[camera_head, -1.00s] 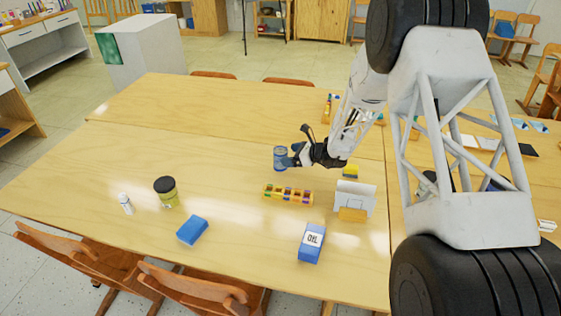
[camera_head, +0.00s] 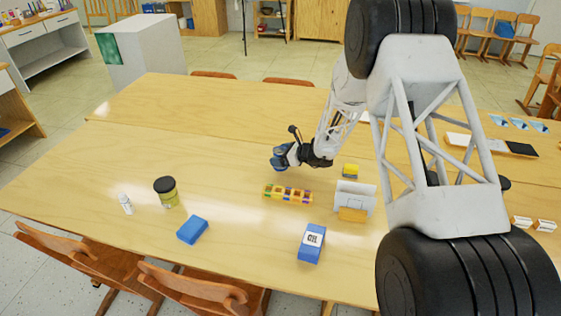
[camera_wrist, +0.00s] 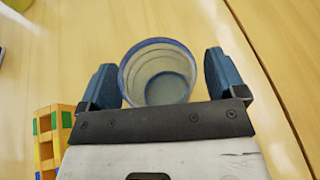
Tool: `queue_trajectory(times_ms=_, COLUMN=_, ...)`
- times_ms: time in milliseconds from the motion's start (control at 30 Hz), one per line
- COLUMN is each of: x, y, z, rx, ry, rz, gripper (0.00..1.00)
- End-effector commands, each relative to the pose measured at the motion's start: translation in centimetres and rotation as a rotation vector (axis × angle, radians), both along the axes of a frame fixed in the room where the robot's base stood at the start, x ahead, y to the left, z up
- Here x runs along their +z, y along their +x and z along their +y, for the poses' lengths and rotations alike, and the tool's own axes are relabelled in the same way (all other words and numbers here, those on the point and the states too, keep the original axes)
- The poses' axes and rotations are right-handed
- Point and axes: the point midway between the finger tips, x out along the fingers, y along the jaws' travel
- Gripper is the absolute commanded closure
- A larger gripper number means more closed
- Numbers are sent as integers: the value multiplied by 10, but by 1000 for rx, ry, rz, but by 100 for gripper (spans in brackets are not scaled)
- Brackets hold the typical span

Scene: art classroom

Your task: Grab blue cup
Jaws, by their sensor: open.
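The blue cup (camera_wrist: 160,72) shows in the wrist view as a round cup with a blue rim and a pale, ringed inside. The fingers are open and reach along both sides of the cup. In the head view my gripper (camera_head: 280,157) is low over the middle of the table, and it mostly hides the cup there.
On the wooden table (camera_head: 110,175), a colourful block row (camera_head: 288,194) lies just in front of my gripper. A white holder (camera_head: 355,197), blue box (camera_head: 312,243), blue block (camera_head: 192,230), dark-lidded jar (camera_head: 166,191) and white bottle (camera_head: 126,204) stand nearer.

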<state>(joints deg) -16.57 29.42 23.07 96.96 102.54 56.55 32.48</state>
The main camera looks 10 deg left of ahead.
Motion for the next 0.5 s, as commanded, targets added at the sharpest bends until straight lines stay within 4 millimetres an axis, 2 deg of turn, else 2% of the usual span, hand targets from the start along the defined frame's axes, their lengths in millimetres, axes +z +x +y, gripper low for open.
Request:
queue_trajectory(times_ms=333, x=0, y=0, z=0, rx=0, ry=0, rz=0, gripper=10)
queue_trajectory(times_ms=367, x=0, y=0, z=0, rx=0, ry=0, rz=0, gripper=12)
queue_trajectory(times_ms=500, x=0, y=0, z=0, rx=0, ry=0, rz=0, gripper=33)
